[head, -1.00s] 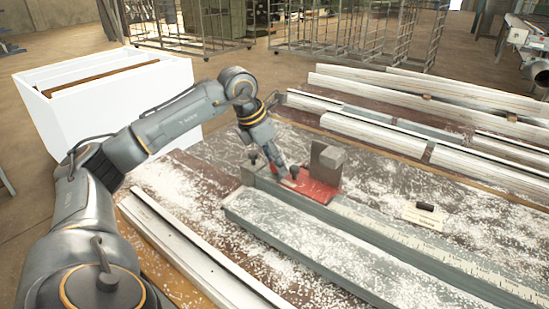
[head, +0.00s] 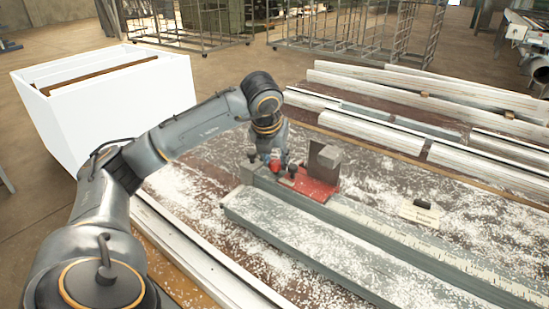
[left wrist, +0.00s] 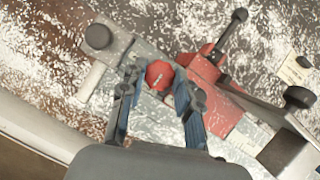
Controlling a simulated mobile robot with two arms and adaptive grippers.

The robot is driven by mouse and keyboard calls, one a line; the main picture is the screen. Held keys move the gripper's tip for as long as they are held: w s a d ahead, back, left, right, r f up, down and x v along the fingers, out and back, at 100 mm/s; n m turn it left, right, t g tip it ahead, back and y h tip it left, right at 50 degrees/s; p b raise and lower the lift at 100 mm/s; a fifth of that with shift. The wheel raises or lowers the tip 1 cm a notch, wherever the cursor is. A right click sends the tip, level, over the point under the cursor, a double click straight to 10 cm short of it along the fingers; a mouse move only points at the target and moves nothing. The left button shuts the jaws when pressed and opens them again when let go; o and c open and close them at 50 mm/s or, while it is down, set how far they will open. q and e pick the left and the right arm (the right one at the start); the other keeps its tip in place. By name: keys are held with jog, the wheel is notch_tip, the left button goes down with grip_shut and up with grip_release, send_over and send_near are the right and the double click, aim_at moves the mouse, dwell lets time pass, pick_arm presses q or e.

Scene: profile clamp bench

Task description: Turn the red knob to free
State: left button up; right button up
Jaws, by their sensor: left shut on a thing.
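The red knob (head: 275,165) sits at the left end of the red clamp plate (head: 318,189) on the long grey rail. In the left wrist view the round red knob (left wrist: 160,75) has a small pale mark on its top and stands between the two blue-grey fingers. My left gripper (left wrist: 158,84) points down at it and is shut on it; the finger contact itself is hard to see. In the head view my left gripper (head: 272,163) partly covers the knob. My right gripper is in neither view.
A grey block (head: 325,160) stands upright on the red plate. A dark-tipped lever (left wrist: 232,30) and black round knobs (left wrist: 98,37) stand close around the red knob. A small label card (head: 420,213) lies to the right. White profiles lie behind; shavings cover the bench.

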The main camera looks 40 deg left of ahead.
pick_arm(q)
jog(key=shift+n, duration=0.4)
jog(key=o, duration=1.1)
jog(key=shift+v, duration=4)
